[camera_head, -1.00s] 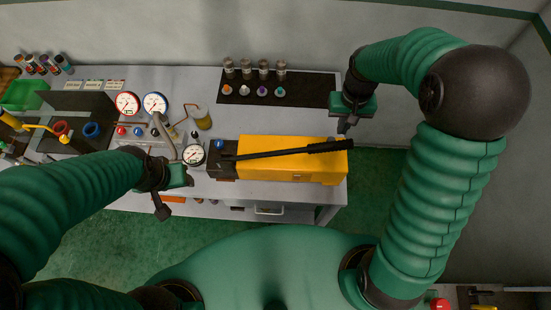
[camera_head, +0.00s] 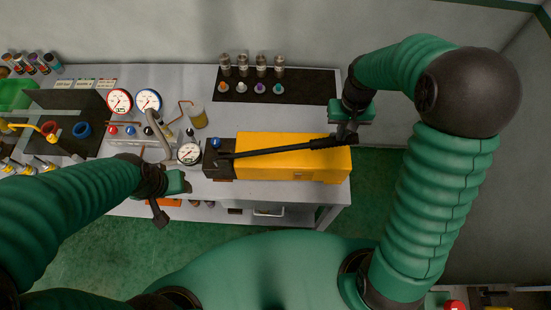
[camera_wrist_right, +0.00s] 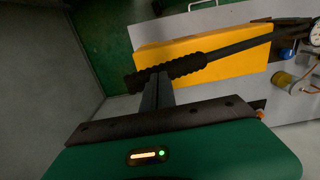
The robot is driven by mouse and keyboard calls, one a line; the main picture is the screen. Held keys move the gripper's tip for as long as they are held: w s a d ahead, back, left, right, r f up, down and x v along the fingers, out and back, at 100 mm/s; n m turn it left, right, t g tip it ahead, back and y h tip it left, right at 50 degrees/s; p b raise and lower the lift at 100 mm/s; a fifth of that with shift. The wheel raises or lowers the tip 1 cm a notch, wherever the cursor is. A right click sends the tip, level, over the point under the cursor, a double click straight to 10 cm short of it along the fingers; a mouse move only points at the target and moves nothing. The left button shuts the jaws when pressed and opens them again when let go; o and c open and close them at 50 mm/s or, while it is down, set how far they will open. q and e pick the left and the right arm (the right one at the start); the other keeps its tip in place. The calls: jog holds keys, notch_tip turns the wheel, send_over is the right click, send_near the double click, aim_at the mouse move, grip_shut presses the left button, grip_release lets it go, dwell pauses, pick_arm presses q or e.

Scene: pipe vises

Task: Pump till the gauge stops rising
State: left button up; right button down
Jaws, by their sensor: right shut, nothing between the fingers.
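The yellow hand pump (camera_head: 300,170) lies on the bench, with its long black lever (camera_head: 270,149) running along its top to a ribbed grip. The grip (camera_wrist_right: 190,68) shows clearly in the right wrist view. A small white-faced gauge (camera_head: 189,153) stands at the pump's left end; its reading is too small to make out. My right gripper (camera_head: 345,137) is at the lever's grip end. Its fingers (camera_wrist_right: 155,92) are shut with nothing between them, against or just above the grip. My left gripper (camera_head: 160,213) hangs over the bench's front edge, left of the pump.
Two larger gauges, red-rimmed (camera_head: 119,101) and blue-rimmed (camera_head: 149,100), stand behind at the left. A black mat (camera_head: 313,88) with several metal cylinders and coloured caps lies at the back. A copper-piped canister (camera_head: 197,116) stands behind the small gauge.

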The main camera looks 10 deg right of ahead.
aim_at(341, 144)
jog(key=shift+a+f, duration=0.15)
jog(key=shift+f, duration=0.55)
jog(key=shift+f+b, duration=0.35)
jog(key=shift+b, duration=0.15)
jog(key=shift+s+d+f+b, duration=0.1)
jog(key=shift+d+f+b, duration=0.3)
jog(key=shift+f, duration=0.2)
jog(key=shift+s+d+f+b, duration=0.1)
jog(key=shift+d+f+b, duration=0.25)
jog(key=shift+f, duration=0.25)
jog(key=shift+d+f, duration=0.1)
jog(key=shift+d, duration=0.2)
jog(key=shift+a, duration=0.45)
jog(key=shift+f+b, duration=0.55)
jog(key=shift+f, duration=0.2)
pick_arm(q)
jog(key=f, duration=0.2)
jog(key=f+b, duration=0.1)
jog(key=f, duration=0.2)
jog(key=shift+d+f+b, duration=0.4)
pick_arm(e)
jog(key=d+f, duration=0.2)
jog(key=f, duration=0.1)
pick_arm(q)
jog(key=shift+a, duration=0.1)
pick_arm(e)
jog(key=shift+s+a, duration=0.1)
